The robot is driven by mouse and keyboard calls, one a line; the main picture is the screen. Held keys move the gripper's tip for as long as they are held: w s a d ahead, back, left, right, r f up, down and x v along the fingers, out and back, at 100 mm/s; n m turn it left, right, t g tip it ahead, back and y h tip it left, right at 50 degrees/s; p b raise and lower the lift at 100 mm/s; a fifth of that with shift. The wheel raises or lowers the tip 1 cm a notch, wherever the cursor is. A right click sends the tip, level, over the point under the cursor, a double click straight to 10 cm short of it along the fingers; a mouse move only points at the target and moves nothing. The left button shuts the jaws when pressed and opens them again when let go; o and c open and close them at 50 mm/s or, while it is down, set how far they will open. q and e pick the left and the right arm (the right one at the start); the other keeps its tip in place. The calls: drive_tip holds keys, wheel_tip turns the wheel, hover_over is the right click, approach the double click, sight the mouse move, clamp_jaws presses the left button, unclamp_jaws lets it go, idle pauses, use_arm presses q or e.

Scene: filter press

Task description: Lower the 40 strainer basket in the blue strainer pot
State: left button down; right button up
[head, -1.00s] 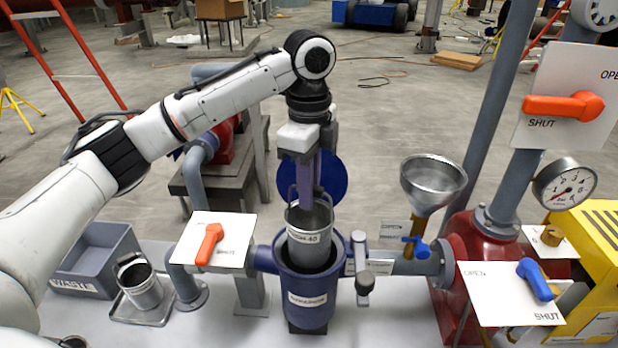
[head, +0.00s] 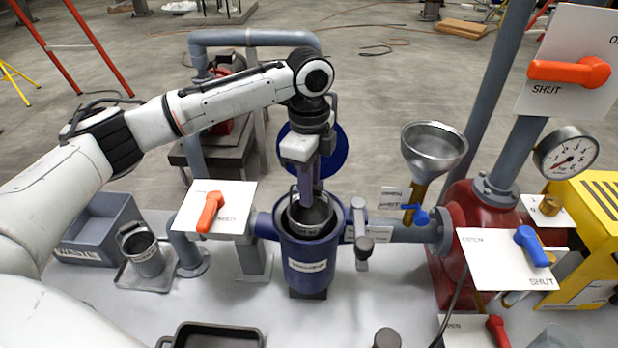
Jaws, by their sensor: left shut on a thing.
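The strainer basket (head: 309,218), a grey metal cylinder with a bail handle, sits mostly inside the blue strainer pot (head: 309,270). Only its upper part shows above the pot's rim, and its number label is hidden. It looks upright. My left gripper (head: 307,196) points down over the pot and is shut on the basket's handle. The pot's round blue lid (head: 325,150) stands open behind the gripper. My right gripper is not in view.
A second basket (head: 145,254) stands on a small tray at left, beside the grey waste bin (head: 92,232). An orange-handled valve plate (head: 213,206) is left of the pot. A funnel (head: 433,150), gauge (head: 566,153) and red housing (head: 478,215) stand at right.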

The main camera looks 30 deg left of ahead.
use_arm(q)
drive_tip(key=shift+f, duration=4.4)
drive_tip(key=c, duration=1.6)
unclamp_jaws()
drive_tip(key=shift+c, duration=0.2)
drive_tip(key=shift+r, duration=5)
